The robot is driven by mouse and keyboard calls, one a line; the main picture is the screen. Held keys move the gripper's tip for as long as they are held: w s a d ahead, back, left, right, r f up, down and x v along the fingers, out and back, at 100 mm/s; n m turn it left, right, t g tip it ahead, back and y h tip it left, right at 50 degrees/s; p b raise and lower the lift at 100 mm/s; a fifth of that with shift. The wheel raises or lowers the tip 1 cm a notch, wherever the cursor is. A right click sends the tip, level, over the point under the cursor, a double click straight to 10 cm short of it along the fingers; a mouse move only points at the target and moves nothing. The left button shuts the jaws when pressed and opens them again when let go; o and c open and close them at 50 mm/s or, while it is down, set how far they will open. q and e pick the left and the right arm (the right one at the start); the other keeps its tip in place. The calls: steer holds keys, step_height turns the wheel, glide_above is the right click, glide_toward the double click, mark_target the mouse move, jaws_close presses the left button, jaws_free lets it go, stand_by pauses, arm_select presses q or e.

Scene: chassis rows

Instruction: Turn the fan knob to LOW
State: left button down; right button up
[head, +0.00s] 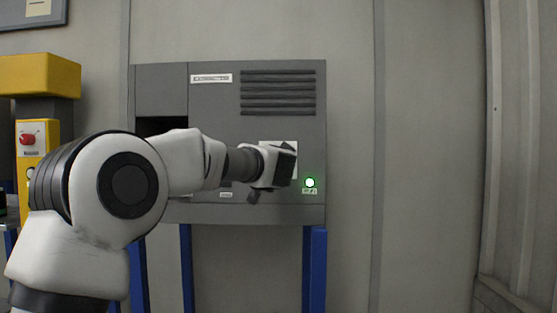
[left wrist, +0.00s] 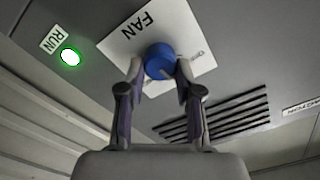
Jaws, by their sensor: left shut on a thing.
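The blue fan knob (left wrist: 158,58) sits on a white plate (left wrist: 122,42) marked FAN in the left wrist view. The small marks on the plate near the knob are too small to read. My left gripper (left wrist: 160,70) has one finger on each side of the knob and is shut on it. In the head view my left gripper (head: 288,163) is against the grey panel (head: 220,120) and hides the knob. Only part of the white plate (head: 268,144) shows there. My right gripper is in neither view.
A lit green RUN lamp (head: 310,182) is right of and below the plate in the head view. Vent slots (head: 278,92) lie above it. A yellow post with a red button (head: 28,139) stands at left. The wall right of the panel is bare.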

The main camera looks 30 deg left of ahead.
arm_select(q)
steer(key=shift+m, duration=1)
steer(key=c, duration=1.1)
jaws_free()
steer(key=o, duration=0.3)
steer(key=shift+w+a+f, duration=0.1)
steer(key=shift+a, duration=0.05)
steer(key=shift+o, duration=0.2)
steer(key=v, duration=0.6)
steer(key=shift+s+f, duration=0.2)
steer(key=shift+s, duration=0.05)
steer(key=shift+s, duration=0.1)
